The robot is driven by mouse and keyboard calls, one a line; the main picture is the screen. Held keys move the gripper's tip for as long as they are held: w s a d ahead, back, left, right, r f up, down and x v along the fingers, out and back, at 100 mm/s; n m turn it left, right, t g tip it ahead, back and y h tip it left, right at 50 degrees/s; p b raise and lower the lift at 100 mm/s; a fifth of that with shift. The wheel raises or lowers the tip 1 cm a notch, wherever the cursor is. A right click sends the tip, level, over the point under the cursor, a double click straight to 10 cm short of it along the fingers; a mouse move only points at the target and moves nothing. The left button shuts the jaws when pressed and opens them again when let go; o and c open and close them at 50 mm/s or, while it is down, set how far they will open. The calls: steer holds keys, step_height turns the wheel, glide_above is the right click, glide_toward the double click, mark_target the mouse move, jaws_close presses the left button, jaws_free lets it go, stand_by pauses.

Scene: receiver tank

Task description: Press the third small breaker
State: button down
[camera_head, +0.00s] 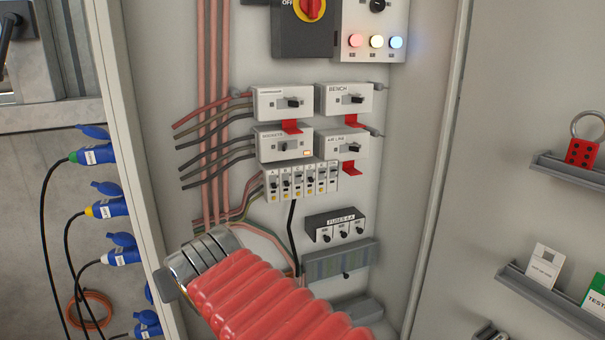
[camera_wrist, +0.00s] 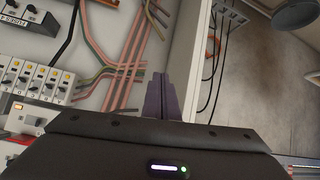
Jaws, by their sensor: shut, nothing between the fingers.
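A row of small breakers (camera_head: 300,180) sits in the cabinet, below the larger switches, each with a small dark lever. The third small breaker from the left (camera_head: 298,183) is in the middle of this row. In the wrist view the row (camera_wrist: 35,80) shows upside down at the left.
Larger switches (camera_head: 285,102) with red tabs are above the breakers. A black fuse block (camera_head: 336,226) and a grey terminal strip (camera_head: 340,262) are below. Pink vertical pipes (camera_head: 213,110) run at left. The cabinet's left wall (camera_head: 125,130) and blue plugs (camera_head: 92,155) are beyond them.

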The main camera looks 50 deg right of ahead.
steer(key=w+d+r+m+t+h, duration=0.1)
steer(key=w+d+r+t+h, duration=0.15)
steer(key=d+r, duration=0.55)
steer(key=w+d+r+t+h, duration=0.2)
steer(key=w+d+r, duration=0.25)
steer(key=d, duration=0.65)
steer(key=m, duration=0.2)
glide_toward(298, 169)
steer(key=v, duration=0.4)
steer(key=shift+d+f, duration=0.1)
steer(key=shift+d, duration=0.05)
steer(key=shift+x, duration=5)
steer(key=shift+w, duration=0.1)
